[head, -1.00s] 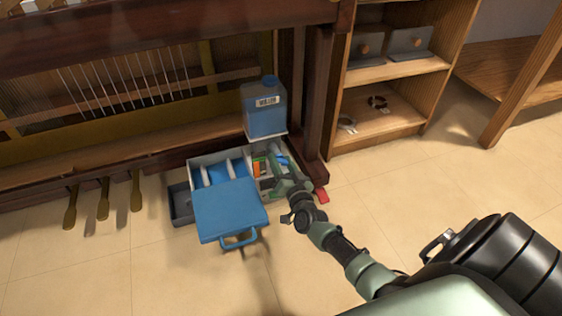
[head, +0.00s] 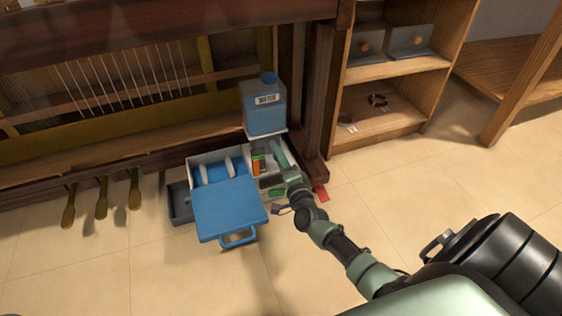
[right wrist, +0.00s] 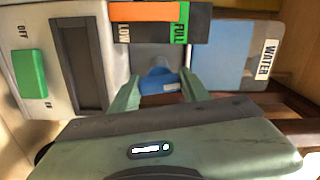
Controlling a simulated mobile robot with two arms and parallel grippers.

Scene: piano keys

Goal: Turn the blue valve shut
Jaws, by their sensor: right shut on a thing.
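The blue valve (right wrist: 160,82) shows in the right wrist view as a small blue handle on a grey fitting. The handle lies crosswise between the two green fingers of my right gripper (right wrist: 158,90), which is shut on it. In the head view my right gripper (head: 281,155) reaches into the right side of the white unit (head: 213,156) and hides the valve. The level gauge (right wrist: 156,20), with orange and green parts marked LOW and FULL, is just beyond the valve. My left gripper is out of view.
A blue water tank (head: 265,110) stands behind the valve, close to the gripper. A green switch (right wrist: 30,73) marked OFF is at the left in the wrist view. A blue lid with a handle (head: 230,210) lies at the unit's front.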

